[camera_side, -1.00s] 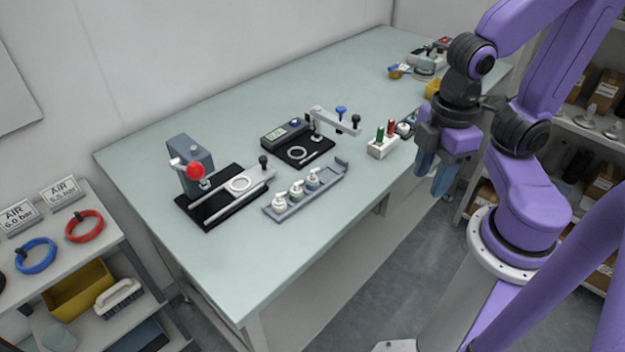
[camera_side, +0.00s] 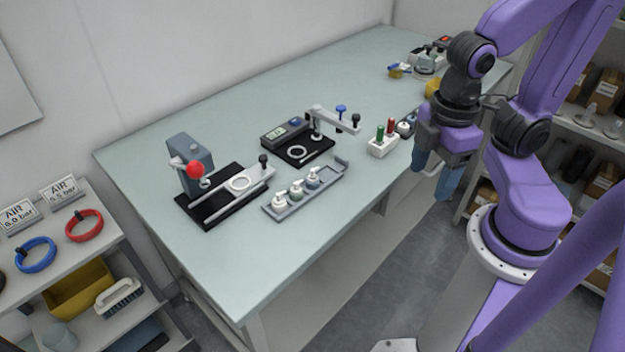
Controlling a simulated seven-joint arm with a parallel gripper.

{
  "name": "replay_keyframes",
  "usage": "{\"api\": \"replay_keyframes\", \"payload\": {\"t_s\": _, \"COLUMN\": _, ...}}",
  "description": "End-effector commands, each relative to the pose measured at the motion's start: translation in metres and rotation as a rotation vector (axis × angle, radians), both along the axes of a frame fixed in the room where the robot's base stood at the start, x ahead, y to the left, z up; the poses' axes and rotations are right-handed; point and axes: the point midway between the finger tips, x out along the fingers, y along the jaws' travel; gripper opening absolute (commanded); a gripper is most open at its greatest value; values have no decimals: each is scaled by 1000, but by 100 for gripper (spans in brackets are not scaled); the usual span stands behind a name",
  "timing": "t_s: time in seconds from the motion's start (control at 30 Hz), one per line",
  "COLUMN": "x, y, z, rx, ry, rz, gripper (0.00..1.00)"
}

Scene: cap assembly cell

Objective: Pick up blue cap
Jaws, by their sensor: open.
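A white holder (camera_side: 379,151) stands near the bench's front right edge, with a green piece (camera_side: 380,134) and a red piece (camera_side: 391,125) upright in it. Just right of it is a small round white piece with a dark centre (camera_side: 404,127); part of this area is hidden by my gripper. A blue knob-like top (camera_side: 341,110) shows on the middle fixture. My gripper (camera_side: 433,176) is open and empty, its blue fingers apart and pointing down, right of the white holder near the bench edge.
A press with a red knob (camera_side: 195,169) stands at the left. A fixture with a display (camera_side: 287,131) stands in the middle. The back of the bench is largely clear.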

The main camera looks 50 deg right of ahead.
Motion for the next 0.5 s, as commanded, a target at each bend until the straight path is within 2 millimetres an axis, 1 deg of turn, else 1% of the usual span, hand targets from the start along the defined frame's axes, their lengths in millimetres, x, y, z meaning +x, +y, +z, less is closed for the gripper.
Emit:
{"api": "replay_keyframes", "payload": {"t_s": 0.17, "x": 2, "y": 1, "z": 0, "rx": 0, "ry": 3, "rz": -17, "gripper": 66}}
{"api": "replay_keyframes", "payload": {"t_s": 0.27, "x": 10, "y": 4, "z": 1, "rx": -1, "ry": 16, "rz": -94, "gripper": 66}}
{"api": "replay_keyframes", "payload": {"t_s": 0.37, "x": 26, "y": 9, "z": 3, "rx": -1, "ry": 41, "rz": -244, "gripper": 66}}
{"api": "replay_keyframes", "payload": {"t_s": 0.5, "x": 57, "y": 16, "z": 6, "rx": 0, "ry": 92, "rz": -526, "gripper": 66}}
